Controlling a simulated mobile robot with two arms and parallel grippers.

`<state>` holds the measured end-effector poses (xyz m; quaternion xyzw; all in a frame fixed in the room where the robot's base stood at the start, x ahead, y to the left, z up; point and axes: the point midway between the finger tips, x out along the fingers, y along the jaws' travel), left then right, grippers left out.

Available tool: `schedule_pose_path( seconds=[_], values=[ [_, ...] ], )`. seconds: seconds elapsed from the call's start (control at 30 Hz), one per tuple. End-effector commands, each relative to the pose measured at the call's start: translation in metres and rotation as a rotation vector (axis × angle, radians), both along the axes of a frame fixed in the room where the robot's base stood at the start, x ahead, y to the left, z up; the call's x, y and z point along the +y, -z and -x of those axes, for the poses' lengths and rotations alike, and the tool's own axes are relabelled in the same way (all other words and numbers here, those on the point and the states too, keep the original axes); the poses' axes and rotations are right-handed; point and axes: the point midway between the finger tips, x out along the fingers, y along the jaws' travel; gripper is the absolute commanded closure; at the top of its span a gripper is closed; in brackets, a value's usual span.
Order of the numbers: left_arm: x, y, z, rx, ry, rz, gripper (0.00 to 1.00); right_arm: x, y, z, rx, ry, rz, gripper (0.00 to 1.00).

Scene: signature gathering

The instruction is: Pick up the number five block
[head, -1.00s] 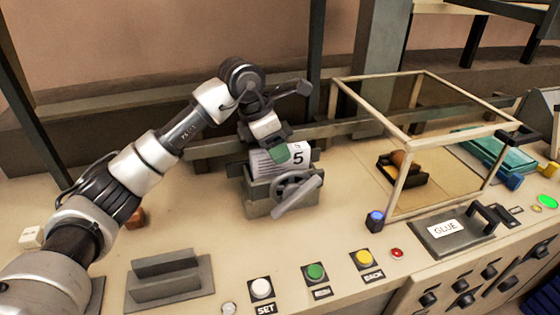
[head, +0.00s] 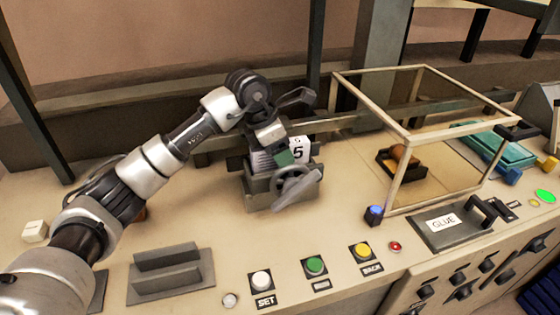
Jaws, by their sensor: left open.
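The white number five block (head: 299,148) stands upright in a grey vise-like holder (head: 258,194) with a crank wheel on its front. Its right part with the black "5" shows; its left part is behind my gripper. My left gripper (head: 284,157) comes down from above, open, its green-tipped finger in front of the block's face. Whether it touches the block I cannot tell. My right gripper is not in view.
A glass-walled frame (head: 398,170) with a brown object inside stands to the right. A grey slotted stand (head: 168,277) is at front left. White, green and yellow buttons (head: 315,266) line the front edge, beside a GLUE lid (head: 447,228).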

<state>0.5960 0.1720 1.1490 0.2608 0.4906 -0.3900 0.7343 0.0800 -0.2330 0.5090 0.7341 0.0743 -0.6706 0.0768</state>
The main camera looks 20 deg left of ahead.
Motion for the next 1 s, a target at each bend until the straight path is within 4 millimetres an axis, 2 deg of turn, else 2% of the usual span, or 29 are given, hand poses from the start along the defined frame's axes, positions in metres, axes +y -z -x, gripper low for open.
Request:
schedule_pose_path(
  seconds=[0.33,0.73,1.0],
  values=[
    [0.0001,0.001,0.0001,0.0,0.0,0.0,0.38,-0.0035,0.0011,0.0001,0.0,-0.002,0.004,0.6],
    [0.0001,0.0012,0.0001,0.0,0.0,0.0,0.99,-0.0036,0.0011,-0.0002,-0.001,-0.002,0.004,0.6],
    [-0.0001,-0.0009,0.0,-0.001,0.0,0.001,0.99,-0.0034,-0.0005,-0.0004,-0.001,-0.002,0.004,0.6]
  ],
)
